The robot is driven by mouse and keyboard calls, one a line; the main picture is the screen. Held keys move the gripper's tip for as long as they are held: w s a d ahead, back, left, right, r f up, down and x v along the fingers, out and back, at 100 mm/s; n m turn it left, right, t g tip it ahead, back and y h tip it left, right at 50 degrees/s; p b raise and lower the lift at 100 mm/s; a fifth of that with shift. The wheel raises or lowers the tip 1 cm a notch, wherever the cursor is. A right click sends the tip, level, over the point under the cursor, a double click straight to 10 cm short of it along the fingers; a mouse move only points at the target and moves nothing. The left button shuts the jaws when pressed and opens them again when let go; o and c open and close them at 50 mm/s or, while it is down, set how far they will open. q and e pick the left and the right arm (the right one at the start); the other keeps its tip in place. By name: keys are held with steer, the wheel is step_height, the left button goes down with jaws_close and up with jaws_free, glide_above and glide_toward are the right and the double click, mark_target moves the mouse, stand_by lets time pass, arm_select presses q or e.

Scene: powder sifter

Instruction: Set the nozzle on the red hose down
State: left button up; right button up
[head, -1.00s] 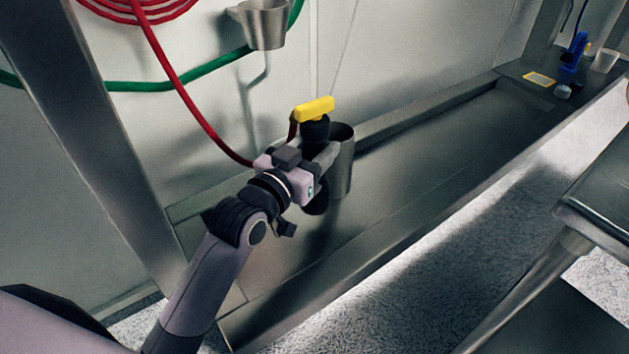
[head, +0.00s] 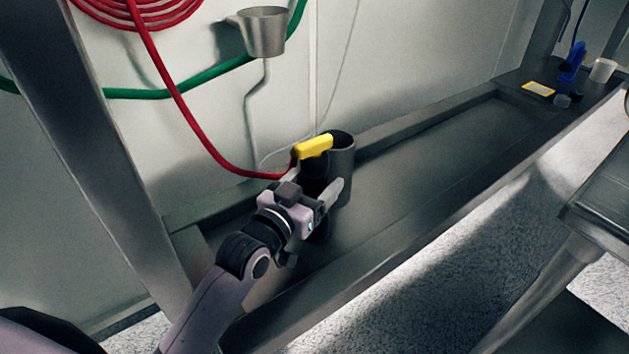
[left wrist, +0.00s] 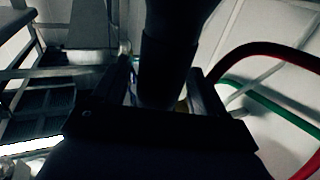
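The nozzle has a yellow top (head: 314,147) and a dark body (head: 315,172), and the red hose (head: 188,118) runs to it from the left. It is upright, low over the metal trough; my gripper hides part of its lower end, so I cannot tell whether it touches the surface. My left gripper (head: 312,184) is around the dark body with its fingers spread. In the left wrist view the dark body (left wrist: 166,60) stands between the fingers, with a narrow gap beside the left finger. My right gripper is not in view.
A grey metal cylinder (head: 343,160) stands right behind the nozzle. The metal trough (head: 430,165) is clear to the right, with a blue tool (head: 573,62) and a white cup (head: 603,70) at its far end. A steel post (head: 95,150) rises at the left.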

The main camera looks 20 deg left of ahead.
arm_select(q)
steer(key=shift+r, duration=0.25)
steer(key=p+v, duration=0.1)
steer(key=v, duration=0.5)
steer(key=shift+s, duration=0.1)
steer(key=shift+s+a, duration=0.15)
steer(key=shift+s, duration=0.5)
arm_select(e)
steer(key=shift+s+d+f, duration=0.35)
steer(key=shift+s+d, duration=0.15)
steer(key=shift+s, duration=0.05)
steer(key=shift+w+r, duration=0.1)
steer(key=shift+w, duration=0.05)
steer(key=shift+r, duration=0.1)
